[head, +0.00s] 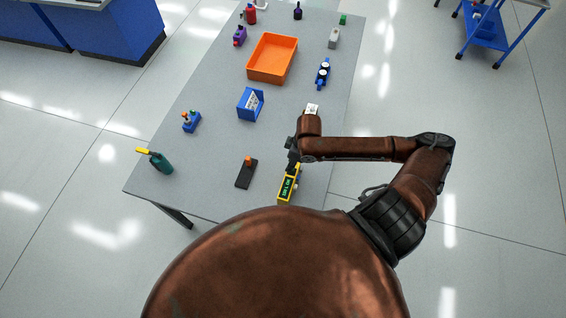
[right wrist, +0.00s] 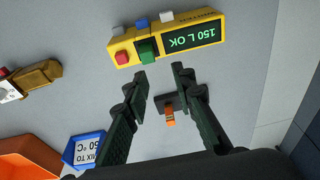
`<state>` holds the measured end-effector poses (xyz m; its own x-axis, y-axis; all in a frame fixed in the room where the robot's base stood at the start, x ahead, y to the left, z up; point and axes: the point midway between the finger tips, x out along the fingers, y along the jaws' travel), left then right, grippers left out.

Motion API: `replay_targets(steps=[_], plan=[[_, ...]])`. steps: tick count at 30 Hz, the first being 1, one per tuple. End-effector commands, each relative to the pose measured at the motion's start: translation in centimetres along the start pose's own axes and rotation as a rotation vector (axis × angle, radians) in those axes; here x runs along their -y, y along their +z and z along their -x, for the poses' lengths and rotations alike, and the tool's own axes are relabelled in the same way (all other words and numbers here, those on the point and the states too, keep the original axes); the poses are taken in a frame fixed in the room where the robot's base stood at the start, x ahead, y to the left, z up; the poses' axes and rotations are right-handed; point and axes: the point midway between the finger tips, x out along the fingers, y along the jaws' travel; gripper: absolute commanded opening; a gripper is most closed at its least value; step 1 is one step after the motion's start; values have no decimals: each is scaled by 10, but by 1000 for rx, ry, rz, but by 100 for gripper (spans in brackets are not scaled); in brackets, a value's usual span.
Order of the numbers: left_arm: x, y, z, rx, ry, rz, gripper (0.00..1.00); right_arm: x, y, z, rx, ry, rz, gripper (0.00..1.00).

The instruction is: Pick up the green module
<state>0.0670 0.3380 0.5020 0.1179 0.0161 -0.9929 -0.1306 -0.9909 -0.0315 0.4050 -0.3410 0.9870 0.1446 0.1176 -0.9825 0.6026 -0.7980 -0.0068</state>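A green block (right wrist: 148,50) sits at the side of a yellow device (right wrist: 190,35) with a lit display reading "150 L OK". In the head view the yellow device (head: 288,188) lies near the table's front right edge. My right gripper (right wrist: 160,75) is open and empty, its fingertips apart from the green block and just short of it in the picture. Another small green block (head: 343,19) stands at the far table end. My left gripper is not in view.
A black plate with an orange peg (head: 246,172) lies left of the yellow device. A brown object (right wrist: 30,80) lies at left in the wrist view.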

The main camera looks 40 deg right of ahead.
Motion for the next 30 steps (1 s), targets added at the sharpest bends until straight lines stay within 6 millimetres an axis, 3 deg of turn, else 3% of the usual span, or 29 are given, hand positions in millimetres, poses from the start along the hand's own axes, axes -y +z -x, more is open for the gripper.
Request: replay_targets(steps=[5, 13, 24, 30], plan=[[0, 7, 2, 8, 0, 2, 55, -15, 5, 7, 38, 5, -2, 24], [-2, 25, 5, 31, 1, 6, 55, -13, 1, -20, 41, -1, 10, 24], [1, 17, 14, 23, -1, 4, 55, -10, 11, -65, 40, 2, 10, 24], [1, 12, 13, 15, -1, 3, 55, -11, 12, -69, 39, 3, 10, 24]])
